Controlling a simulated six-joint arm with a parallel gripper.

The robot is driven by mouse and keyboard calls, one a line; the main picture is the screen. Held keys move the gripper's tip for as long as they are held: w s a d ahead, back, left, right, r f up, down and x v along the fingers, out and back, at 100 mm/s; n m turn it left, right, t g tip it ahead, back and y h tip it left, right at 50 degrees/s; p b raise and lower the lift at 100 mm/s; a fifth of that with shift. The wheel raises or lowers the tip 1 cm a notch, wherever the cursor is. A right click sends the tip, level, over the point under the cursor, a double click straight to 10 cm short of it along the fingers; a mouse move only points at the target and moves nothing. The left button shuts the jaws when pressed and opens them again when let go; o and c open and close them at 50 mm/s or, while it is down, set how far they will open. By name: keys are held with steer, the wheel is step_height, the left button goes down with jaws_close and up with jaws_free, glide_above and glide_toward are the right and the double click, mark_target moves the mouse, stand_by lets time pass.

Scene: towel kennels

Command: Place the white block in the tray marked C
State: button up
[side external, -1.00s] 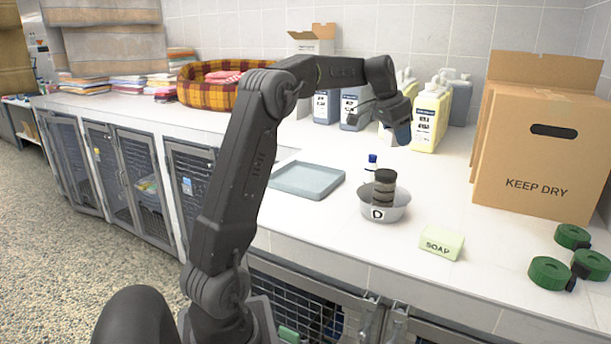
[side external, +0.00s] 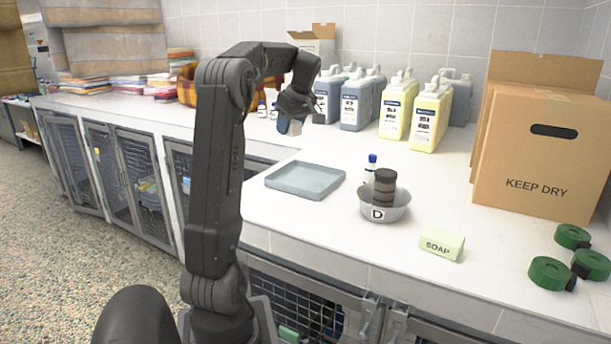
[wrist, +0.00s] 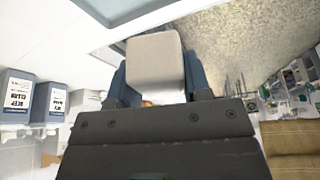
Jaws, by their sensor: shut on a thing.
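My gripper (side external: 290,124) is shut on the white block (wrist: 156,66), which sits between the two blue fingers in the wrist view. A grey-blue shallow tray (side external: 305,180) lies empty on the counter, in front of and below my gripper. No letter shows on the side of it that I see, so I cannot tell whether it is the tray marked C.
A metal bowl marked D (side external: 384,205) holds dark round things right of the tray. A soap block (side external: 441,244), green rolls (side external: 551,273) and a cardboard box (side external: 535,150) stand farther right. Jugs (side external: 428,116) line the wall.

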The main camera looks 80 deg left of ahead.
steer(key=s+n+g, duration=0.1)
steer(key=s+n, duration=0.2)
steer(key=s, duration=0.1)
glide_above(314, 183)
steer(key=d, duration=0.1)
steer(key=shift+h, duration=0.4)
steer(key=f, duration=0.8)
steer(key=w+f, duration=0.1)
steer(key=f, duration=0.2)
steer(key=shift+f, duration=2.35)
steer(key=shift+f, duration=0.1)
steer(key=o, duration=1)
steer(key=shift+s, duration=0.1)
steer(key=shift+o, duration=0.2)
